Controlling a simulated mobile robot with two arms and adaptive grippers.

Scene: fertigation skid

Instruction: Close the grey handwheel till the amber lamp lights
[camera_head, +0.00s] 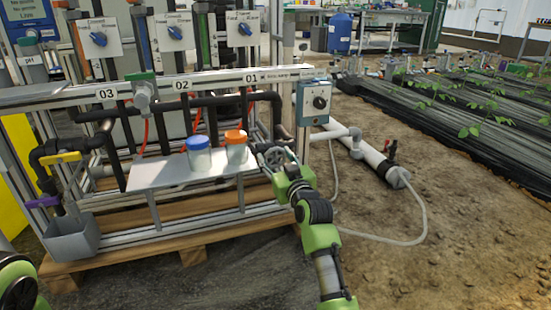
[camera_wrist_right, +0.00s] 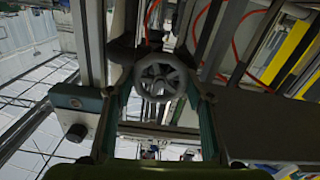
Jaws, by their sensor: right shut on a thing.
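The grey handwheel (camera_head: 272,157) is at the right end of the skid, right of the orange-lidded jar. It shows face-on with its spokes in the right wrist view (camera_wrist_right: 160,77). My right gripper (camera_head: 278,168) is at the wheel, and its fingers (camera_wrist_right: 161,95) are on either side of the rim, shut on it. A grey-blue control box (camera_head: 314,102) with a black knob is above and right of the wheel. It also shows in the wrist view (camera_wrist_right: 75,103). I cannot make out a lit amber lamp. My left gripper is out of view.
A white shelf (camera_head: 165,172) holds a blue-lidded jar (camera_head: 199,153) and an orange-lidded jar (camera_head: 236,148), close left of the wheel. Dark pipes (camera_head: 262,97) run above.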

